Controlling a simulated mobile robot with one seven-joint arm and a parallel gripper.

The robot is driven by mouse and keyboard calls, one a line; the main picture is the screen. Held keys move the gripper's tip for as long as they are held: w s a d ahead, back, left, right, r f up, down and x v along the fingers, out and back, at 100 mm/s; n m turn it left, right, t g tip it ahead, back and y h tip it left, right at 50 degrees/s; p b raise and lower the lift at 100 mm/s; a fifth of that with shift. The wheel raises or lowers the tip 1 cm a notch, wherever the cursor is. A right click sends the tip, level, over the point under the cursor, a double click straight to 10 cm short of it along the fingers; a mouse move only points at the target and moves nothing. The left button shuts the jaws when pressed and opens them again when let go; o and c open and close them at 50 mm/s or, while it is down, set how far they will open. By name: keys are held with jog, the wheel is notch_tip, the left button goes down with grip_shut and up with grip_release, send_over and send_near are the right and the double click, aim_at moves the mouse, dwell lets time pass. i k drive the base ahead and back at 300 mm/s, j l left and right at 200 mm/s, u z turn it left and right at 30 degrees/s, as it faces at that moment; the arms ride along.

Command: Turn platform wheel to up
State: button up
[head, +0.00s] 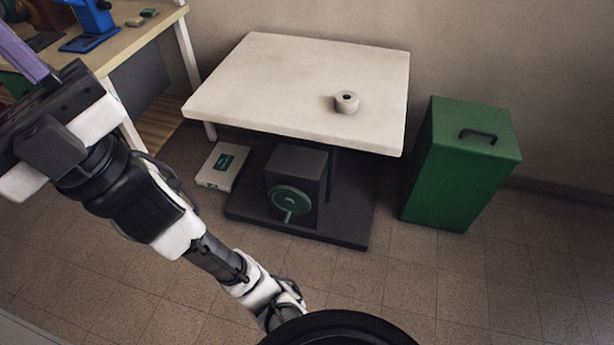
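The platform is a white square top (270,85) on a dark column and a dark base plate (340,236). A green wheel (280,196) sits on the front of a dark box (308,165) under the top. A light green handle (287,215) shows at the wheel's lower part and points downward. My arm reaches from the bottom middle to the upper left, and my gripper (30,120) is at the left edge, well apart from the wheel. Its fingertips are not clear in this view. A purple bar shows beside it; I cannot tell if it is held.
A white roll (347,102) sits on the platform top. A green cabinet (458,165) with a dark handle stands at the right. A white box (222,166) lies on the floor left of the base. A workbench (150,38) with a blue tool (90,22) is at the upper left. The front floor is clear.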

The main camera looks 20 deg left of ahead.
aim_at(288, 200)
jog(key=j+u, duration=0.25)
jog(key=u, duration=0.15)
jog(key=k+j+u, duration=0.1)
jog(key=j+u, duration=0.4)
jog(key=u, duration=0.25)
